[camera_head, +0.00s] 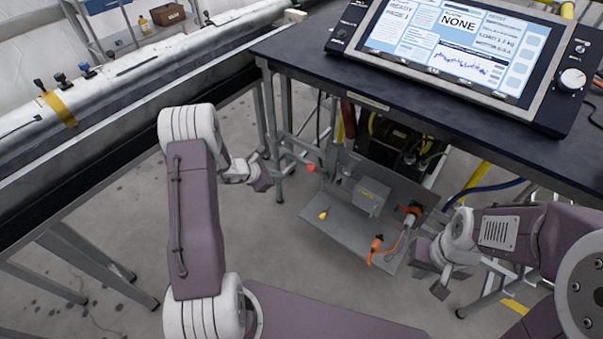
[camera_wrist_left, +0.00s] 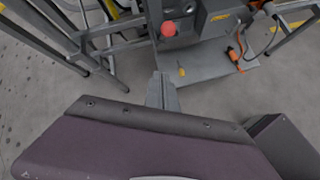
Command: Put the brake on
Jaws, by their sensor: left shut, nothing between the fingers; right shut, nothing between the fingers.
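A red ball knob (camera_head: 311,168) sits low under the dark-topped table, beside the metal shelf; it also shows near the top of the left wrist view (camera_wrist_left: 168,28). A smaller yellow knob (camera_head: 322,214) is on the shelf below it. I cannot tell from the frames which one is the brake. My left gripper (camera_head: 264,184) is shut and empty, to the left of the red knob and apart from it. Its shut fingers (camera_wrist_left: 163,76) point toward the knobs in the left wrist view. My right gripper (camera_head: 440,287) is shut and empty, right of the shelf.
A grey box (camera_head: 371,196) and an orange-ended cable (camera_head: 376,244) are on the metal shelf (camera_head: 345,232). Table legs and frame bars stand close to my left gripper. A large display (camera_head: 450,50) rests on the table (camera_head: 300,48). Floor in front is clear.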

